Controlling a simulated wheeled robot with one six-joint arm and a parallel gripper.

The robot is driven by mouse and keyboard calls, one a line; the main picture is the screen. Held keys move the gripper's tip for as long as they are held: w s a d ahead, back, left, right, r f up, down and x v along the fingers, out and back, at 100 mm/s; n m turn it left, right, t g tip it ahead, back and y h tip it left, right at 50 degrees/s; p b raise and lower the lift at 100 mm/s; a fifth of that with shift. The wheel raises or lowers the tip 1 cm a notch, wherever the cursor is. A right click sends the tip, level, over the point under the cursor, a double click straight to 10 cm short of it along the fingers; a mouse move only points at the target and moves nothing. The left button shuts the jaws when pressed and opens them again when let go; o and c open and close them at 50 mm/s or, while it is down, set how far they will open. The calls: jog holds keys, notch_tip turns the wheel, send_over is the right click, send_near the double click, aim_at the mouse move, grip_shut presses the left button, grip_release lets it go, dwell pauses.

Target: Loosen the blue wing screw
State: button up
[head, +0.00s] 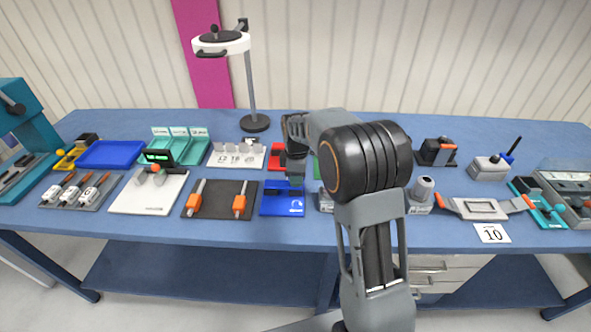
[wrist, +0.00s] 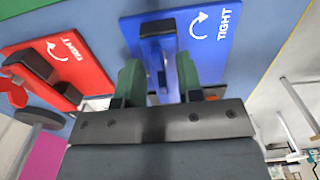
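The blue board (head: 283,207) lies near the front of the bench, with a white curved arrow on it. In the wrist view the blue board (wrist: 212,55) reads "TIGHT" beside the arrow. The blue wing screw (wrist: 157,55), with a dark bar on top, stands on that board. My gripper (wrist: 158,72) is over the board with its two green fingers apart, one on each side of the screw's lower part. The fingers seem not pressed on it. In the head view my gripper (head: 296,180) partly hides the screw.
A red board (wrist: 75,60) with its own dark bar and "TIGHT" mark lies beside the blue one, and a green board shows partly. A dark board with orange-handled tools (head: 219,203) lies to the left. A magnifier lamp (head: 250,80) stands behind.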

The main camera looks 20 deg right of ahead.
notch_tip(320, 180, up, 14)
jog(key=shift+f, duration=0.15)
dwell(0.3)
dwell(0.4)
jog(key=s+f+m+t, duration=0.2)
jog(key=s+m, duration=0.5)
jog(key=s, duration=0.4)
jog(key=s+f+m+t, duration=0.2)
jog(key=s+m, duration=0.5)
jog(key=s, duration=0.5)
jog(key=shift+f+m, duration=0.3)
jog(key=shift+f, duration=0.3)
jog(key=shift+o, duration=0.8)
jog(key=shift+s+a, duration=0.1)
